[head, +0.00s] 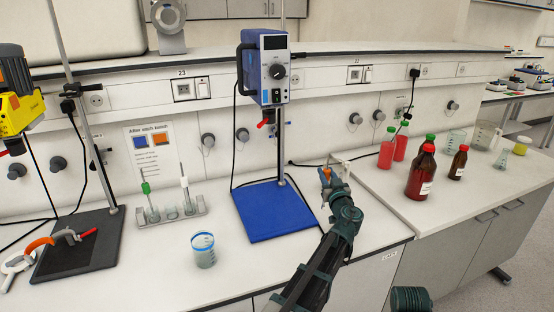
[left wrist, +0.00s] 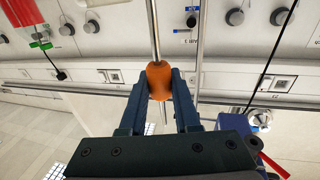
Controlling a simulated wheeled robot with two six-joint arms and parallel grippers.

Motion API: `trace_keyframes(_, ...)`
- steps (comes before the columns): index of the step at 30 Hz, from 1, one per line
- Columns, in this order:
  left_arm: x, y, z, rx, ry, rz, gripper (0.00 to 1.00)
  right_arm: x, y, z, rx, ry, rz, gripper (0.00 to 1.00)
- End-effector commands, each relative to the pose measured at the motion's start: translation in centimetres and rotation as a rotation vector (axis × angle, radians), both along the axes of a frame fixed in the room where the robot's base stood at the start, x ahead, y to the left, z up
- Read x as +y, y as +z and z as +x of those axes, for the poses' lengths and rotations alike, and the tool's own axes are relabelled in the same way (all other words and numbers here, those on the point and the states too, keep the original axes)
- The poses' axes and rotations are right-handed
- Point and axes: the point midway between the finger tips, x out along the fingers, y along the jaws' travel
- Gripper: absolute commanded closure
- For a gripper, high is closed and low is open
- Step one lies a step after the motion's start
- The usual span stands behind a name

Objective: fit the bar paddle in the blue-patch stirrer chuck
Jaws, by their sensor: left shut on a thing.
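My left gripper (head: 327,178) is shut on an orange piece on a thin metal rod. The left wrist view shows this orange-collared rod (left wrist: 159,82) between the two fingers; its working end is not visible, so I cannot tell that it is the bar paddle. The gripper is right of the blue stirrer (head: 272,68), above the bench. The stirrer hangs on a metal stand over a blue base plate (head: 268,212); its chuck beneath the body is too small to make out clearly.
A rack (head: 170,211) with green-topped and white-topped rods stands left of the blue plate. A beaker (head: 203,250) stands in front. A yellow stirrer (head: 20,98) is at far left. Brown bottles (head: 421,172) and red bottles (head: 387,148) stand at right.

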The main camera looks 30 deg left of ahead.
Motion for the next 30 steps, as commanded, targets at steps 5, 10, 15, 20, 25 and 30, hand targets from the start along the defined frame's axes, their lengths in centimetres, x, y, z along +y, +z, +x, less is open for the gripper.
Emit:
trace_keyframes(5,7.4,2.6,-3.8,0.000,0.099,0.001,1.00,0.0,2.6,0.0,0.000,0.000,0.000,0.50)
trace_keyframes(10,12.7,4.0,-6.9,-0.002,0.176,0.002,1.00,0.0,3.9,0.0,0.000,0.000,0.000,0.50)
trace_keyframes(15,15.6,4.7,-8.8,-0.002,0.220,0.002,1.00,0.0,4.6,0.0,0.000,0.000,0.000,0.50)
trace_keyframes(20,16.2,4.7,-9.2,-0.001,0.230,0.002,1.00,0.0,4.6,0.0,0.000,0.000,0.000,0.50)
trace_keyframes(25,16.2,4.8,-9.2,-0.001,0.230,0.002,1.00,0.0,4.7,0.0,0.000,0.000,0.000,0.50)
trace_keyframes(30,16.2,5.3,-9.2,-0.001,0.230,0.002,1.00,0.0,5.3,0.0,0.000,0.000,0.000,0.50)
